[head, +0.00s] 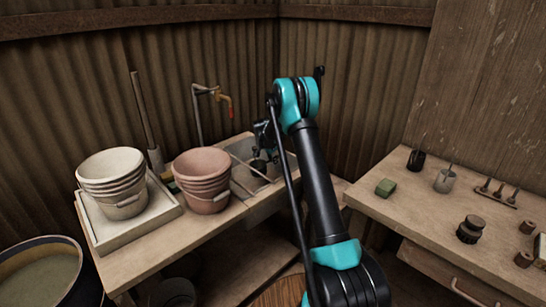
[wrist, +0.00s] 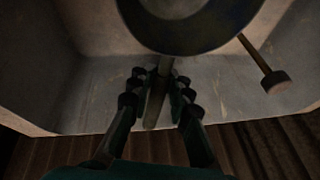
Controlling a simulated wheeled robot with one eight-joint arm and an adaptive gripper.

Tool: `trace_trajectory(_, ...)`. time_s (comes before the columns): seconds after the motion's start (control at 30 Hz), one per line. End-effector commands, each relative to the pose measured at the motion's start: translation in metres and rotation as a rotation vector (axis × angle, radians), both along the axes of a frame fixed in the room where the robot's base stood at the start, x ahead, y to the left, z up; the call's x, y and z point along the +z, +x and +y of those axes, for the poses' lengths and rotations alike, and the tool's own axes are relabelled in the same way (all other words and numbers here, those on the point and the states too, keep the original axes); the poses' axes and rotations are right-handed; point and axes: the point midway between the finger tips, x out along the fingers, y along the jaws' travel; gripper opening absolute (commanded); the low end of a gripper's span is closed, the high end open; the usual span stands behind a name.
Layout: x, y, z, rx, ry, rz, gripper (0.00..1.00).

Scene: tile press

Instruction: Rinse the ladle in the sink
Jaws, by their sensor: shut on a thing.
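The sink (head: 281,166) is a grey basin set into the wooden bench, and its grey inner walls fill much of the wrist view (wrist: 90,85). My gripper (head: 263,142) is over the basin. In the wrist view my gripper (wrist: 158,80) is shut on the thin handle of the ladle (wrist: 188,38), whose dark round bowl lies just beyond the fingertips. The ladle's dark bowl also shows low in the basin in the head view (head: 258,164). Whether it touches the basin floor, I cannot tell.
Stacked terracotta pots (head: 203,182) stand left of the sink, with stacked pale buckets (head: 113,182) in a tray beyond. A thin rod with a brown knob (wrist: 275,82) is at the basin's right. A second bench (head: 420,205) with small tools stands right.

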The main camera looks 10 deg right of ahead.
Motion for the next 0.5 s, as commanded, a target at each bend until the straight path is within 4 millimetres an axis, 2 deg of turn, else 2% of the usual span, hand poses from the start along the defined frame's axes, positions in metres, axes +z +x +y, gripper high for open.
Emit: trace_trajectory(0.5,-0.047,0.001,-0.003,-0.003,-0.002,-0.001,0.0)
